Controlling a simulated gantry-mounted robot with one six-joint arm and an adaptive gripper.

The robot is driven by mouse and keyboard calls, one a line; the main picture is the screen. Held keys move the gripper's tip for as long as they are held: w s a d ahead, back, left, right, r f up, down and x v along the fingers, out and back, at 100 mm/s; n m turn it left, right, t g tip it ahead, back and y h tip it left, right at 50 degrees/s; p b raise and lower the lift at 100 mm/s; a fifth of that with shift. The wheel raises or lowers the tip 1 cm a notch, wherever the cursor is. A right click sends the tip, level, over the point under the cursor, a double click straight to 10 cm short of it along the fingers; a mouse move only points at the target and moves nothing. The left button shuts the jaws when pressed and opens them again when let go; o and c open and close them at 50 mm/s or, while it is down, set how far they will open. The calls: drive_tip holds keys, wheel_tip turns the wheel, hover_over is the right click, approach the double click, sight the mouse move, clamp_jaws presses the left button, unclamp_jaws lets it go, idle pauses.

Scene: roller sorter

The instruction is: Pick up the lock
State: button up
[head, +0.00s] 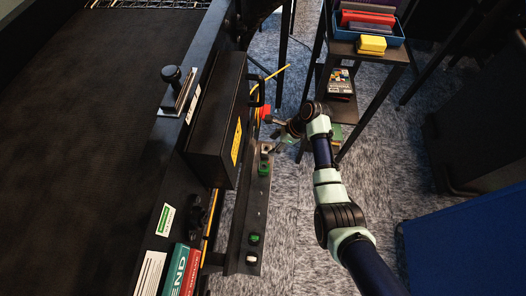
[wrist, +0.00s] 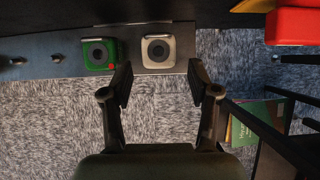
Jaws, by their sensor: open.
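A metal rail (head: 238,215) runs beside the conveyor and carries small lock-like blocks with dark round centres. A pale one (wrist: 158,50) and a green one (wrist: 99,54) sit side by side on the rail in the wrist view. In the head view the green one (head: 264,168) is near the rail's far end. Another green one (head: 254,239) and a white one (head: 251,258) are at the near end. My gripper (wrist: 160,82) is open and empty, its fingers pointing toward the pale block and apart from it. I cannot tell which block the task means.
A black box (head: 217,110) with a yellow label stands left of the rail. A dark shelf at the right holds a blue bin (head: 368,37) and a yellow box (head: 371,45). A red object (wrist: 292,26) is at the wrist view's upper right. Carpeted floor lies below.

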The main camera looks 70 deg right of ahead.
drive_tip(key=shift+w+a+f, duration=0.1)
drive_tip(key=shift+w, duration=0.05)
drive_tip(key=shift+f, duration=0.35)
drive_tip(key=b+x, duration=0.4)
drive_tip(key=shift+w+a+f, duration=0.1)
drive_tip(key=shift+w+a, duration=0.05)
drive_tip(key=shift+w, duration=0.25)
drive_tip(key=shift+c, duration=0.2)
drive_tip(key=c, duration=1)
wheel_tip(320, 180, up, 10)
drive_tip(key=p, duration=0.6)
wheel_tip(320, 180, up, 5)
drive_tip(key=p, duration=0.7)
hover_over(266, 150)
drive_tip(key=shift+a+f, duration=0.1)
